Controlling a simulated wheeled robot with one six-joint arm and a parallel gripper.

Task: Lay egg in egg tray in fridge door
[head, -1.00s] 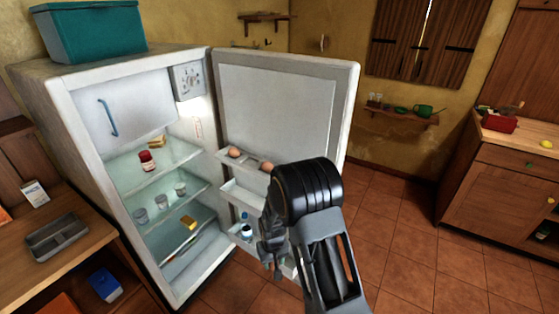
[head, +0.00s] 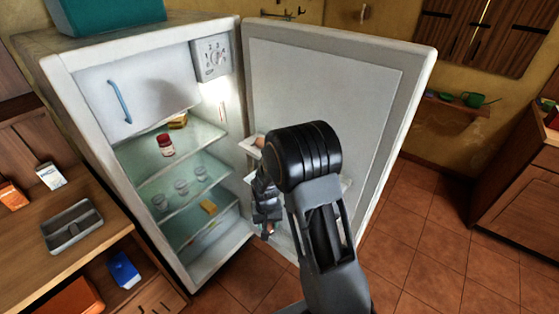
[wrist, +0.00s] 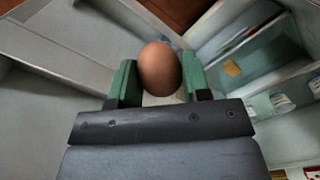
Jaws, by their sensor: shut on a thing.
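A brown egg (wrist: 160,69) sits between the green fingertips of my gripper (wrist: 158,82) in the wrist view. My gripper is shut on it. The egg tray (head: 246,143) is the upper door shelf. One egg (head: 260,141) shows in it at the left. The rest of the tray is hidden behind my arm.
The open fridge stands at left, with a red-lidded jar (head: 166,145), several glass cups (head: 181,186) and a yellow block (head: 208,207) on its shelves. A wooden counter (head: 50,265) with a grey tray (head: 72,227) is at the left. Floor is free at right.

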